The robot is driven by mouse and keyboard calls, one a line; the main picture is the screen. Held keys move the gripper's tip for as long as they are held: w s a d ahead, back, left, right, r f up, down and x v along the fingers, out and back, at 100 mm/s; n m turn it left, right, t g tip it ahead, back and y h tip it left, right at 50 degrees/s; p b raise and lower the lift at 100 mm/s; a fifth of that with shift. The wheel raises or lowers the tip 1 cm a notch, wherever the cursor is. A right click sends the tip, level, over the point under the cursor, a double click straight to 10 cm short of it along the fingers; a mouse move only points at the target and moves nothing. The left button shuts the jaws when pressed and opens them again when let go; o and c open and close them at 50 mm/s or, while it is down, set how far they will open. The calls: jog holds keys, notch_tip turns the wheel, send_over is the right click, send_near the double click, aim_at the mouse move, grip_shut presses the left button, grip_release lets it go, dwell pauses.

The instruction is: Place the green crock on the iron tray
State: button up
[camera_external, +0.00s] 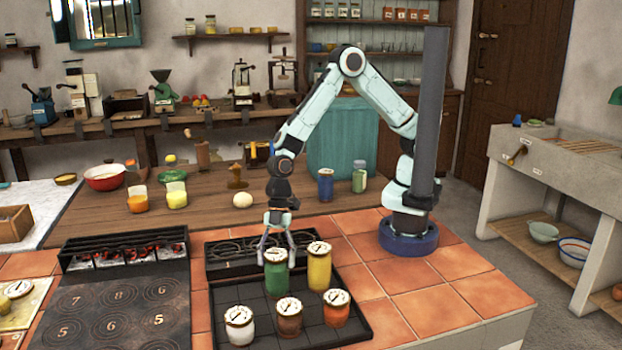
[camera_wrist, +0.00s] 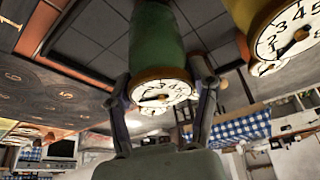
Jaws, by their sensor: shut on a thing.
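The green crock (camera_external: 276,281) has a pale round lid with a dial. My gripper (camera_external: 277,252) reaches down over it from above, its fingers on either side of the lid. In the wrist view the green crock (camera_wrist: 157,45) is between the two fingers (camera_wrist: 165,92), which are shut on it. The crock is upright, over the rear middle of the dark iron tray (camera_external: 224,298). I cannot tell whether its base touches the tray.
A yellow crock (camera_external: 319,270) stands close to its right. White (camera_external: 239,327), brown (camera_external: 289,318) and orange-red (camera_external: 336,311) crocks stand along the tray's front. A dark ringed rack (camera_external: 228,265) lies behind, and a numbered stove top (camera_external: 121,308) is to the left.

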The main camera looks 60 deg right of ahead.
jog(key=o, duration=1.2)
jog(key=shift+f, duration=0.1)
jog(key=w+d+r+m+t, duration=0.1)
jog(key=w+d+r+m, duration=0.3)
jog(key=d+r, duration=0.9)
jog(key=s+d+r+m+t+h, duration=0.15)
jog(key=d+r+m, duration=0.25)
jog(key=d+m, duration=0.55)
jog(key=s+d+m, duration=0.2)
jog(key=s+d, duration=0.1)
jog(key=d, duration=0.1)
jog(key=s+d+m+h, duration=0.1)
jog(key=s+d+m, duration=0.2)
jog(key=d, duration=0.1)
jog(key=s+d+m+g+h, duration=0.1)
jog(key=s+d+m, duration=0.1)
jog(key=d, duration=0.3)
jog(key=shift+s+d+f+m, duration=0.1)
jog(key=shift+s+m, duration=0.25)
jog(key=shift+s, duration=0.2)
